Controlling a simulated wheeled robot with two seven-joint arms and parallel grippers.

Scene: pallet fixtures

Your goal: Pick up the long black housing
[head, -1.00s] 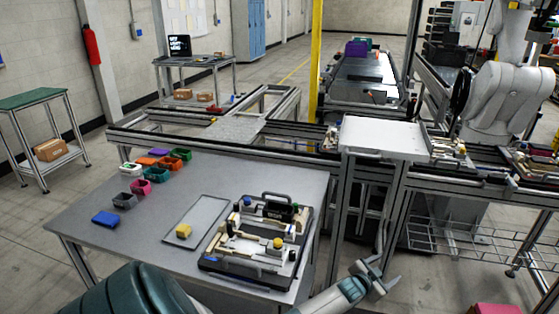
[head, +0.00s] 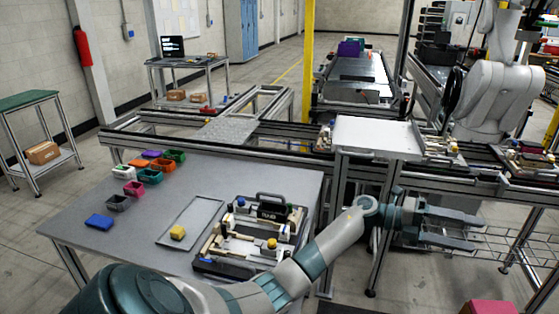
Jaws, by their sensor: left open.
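A black block (head: 272,211) with pale lettering, which looks like the long black housing, sits at the back of the pallet fixture (head: 226,268) on the grey table. Its lower part is partly hidden by pale fixture parts. My left arm reaches from the bottom left across the table's front right corner. My left gripper (head: 477,233) is open and empty, right of the table and well away from the block, with its fingers pointing right. My right gripper is not in view.
A white-topped stand (head: 375,140) and a wire rack (head: 510,250) are near my gripper.

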